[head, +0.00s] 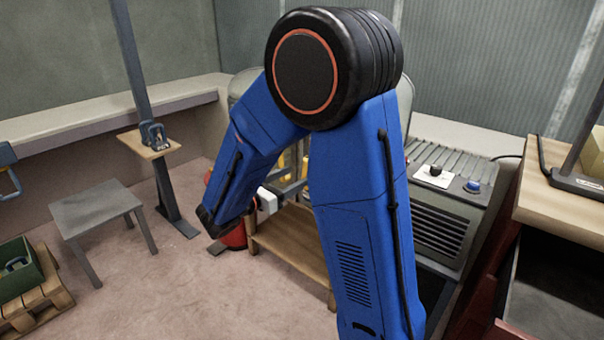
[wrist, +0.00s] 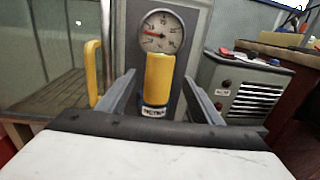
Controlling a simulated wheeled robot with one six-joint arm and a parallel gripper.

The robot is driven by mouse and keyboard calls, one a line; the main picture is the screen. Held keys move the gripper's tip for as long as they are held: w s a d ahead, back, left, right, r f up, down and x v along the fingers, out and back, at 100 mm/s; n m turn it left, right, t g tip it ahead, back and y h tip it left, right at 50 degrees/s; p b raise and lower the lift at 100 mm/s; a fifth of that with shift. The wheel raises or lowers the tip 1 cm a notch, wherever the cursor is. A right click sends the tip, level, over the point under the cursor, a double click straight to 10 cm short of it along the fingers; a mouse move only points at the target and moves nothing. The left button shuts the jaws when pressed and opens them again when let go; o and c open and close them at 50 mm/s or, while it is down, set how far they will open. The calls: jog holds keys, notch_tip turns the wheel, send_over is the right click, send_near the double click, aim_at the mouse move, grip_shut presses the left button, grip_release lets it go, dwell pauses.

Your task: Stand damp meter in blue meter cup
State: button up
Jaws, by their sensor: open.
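In the wrist view my gripper (wrist: 158,78) is open, with one finger on each side of a yellow upright body (wrist: 159,75). I take this body for the damp meter. A dark blue-grey band and a white label with dark lettering (wrist: 154,111) show at its lower end. The yellow body stands between the fingers, with a visible gap on both sides. I cannot tell any blue meter cup for sure.
A round dial gauge (wrist: 162,31) and a yellow curved handle (wrist: 93,72) are close behind in the wrist view. In the head view a wooden bench (head: 290,240) stands behind my arm, a grey ribbed machine (head: 450,210) to the right, and a grey stool (head: 95,208) to the left.

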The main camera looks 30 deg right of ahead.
jog(key=v, duration=0.4)
jog(key=s+d+f+m+g+y, duration=0.1)
jog(key=s+d+m+g+y, duration=0.25)
jog(key=s+m, duration=0.45)
jog(key=s+d+f+m+g+y, duration=0.25)
jog(key=s+y, duration=0.25)
jog(key=s, duration=0.6)
jog(key=s+a+r+m+t+y, duration=0.2)
jog(key=s+a+m+t+y, duration=0.4)
jog(key=s+a+m+y, duration=0.2)
jog(key=a+m+y, duration=0.1)
jog(key=a+m, duration=0.1)
jog(key=shift+a, duration=0.35)
jog(key=shift+o, duration=0.4)
jog(key=shift+r, duration=0.15)
